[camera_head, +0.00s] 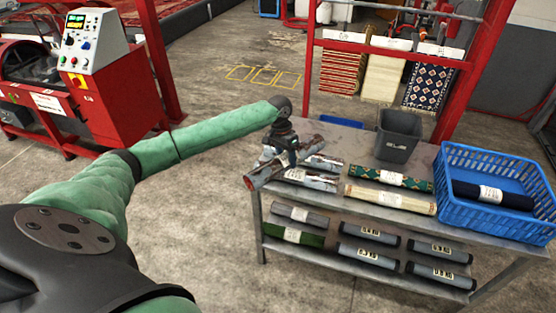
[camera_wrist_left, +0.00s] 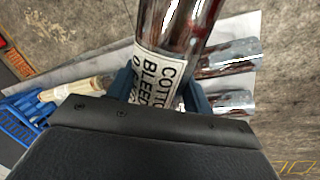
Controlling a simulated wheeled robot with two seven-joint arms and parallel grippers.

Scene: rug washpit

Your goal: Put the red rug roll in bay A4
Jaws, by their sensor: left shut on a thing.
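The red rug roll (camera_head: 262,174), dark red under shiny clear wrap, is held at the left end of the metal table (camera_head: 343,139). It shows large in the left wrist view (camera_wrist_left: 182,25), with a white label whose visible text begins "COTTO" and "BLEED". My left gripper (camera_head: 285,158) is shut around the roll at the label, one jaw on each side. The roll is tilted and overhangs the table's left edge; I cannot tell whether it touches the rolls beside it. No marking reading A4 is legible. My right gripper is not in view.
Green (camera_head: 390,175) and cream (camera_head: 385,199) rolls lie mid-table. A grey bin (camera_head: 398,135) and a blue crate (camera_head: 493,160) with a navy roll stand farther right. The lower shelf (camera_head: 345,272) holds several rolls.

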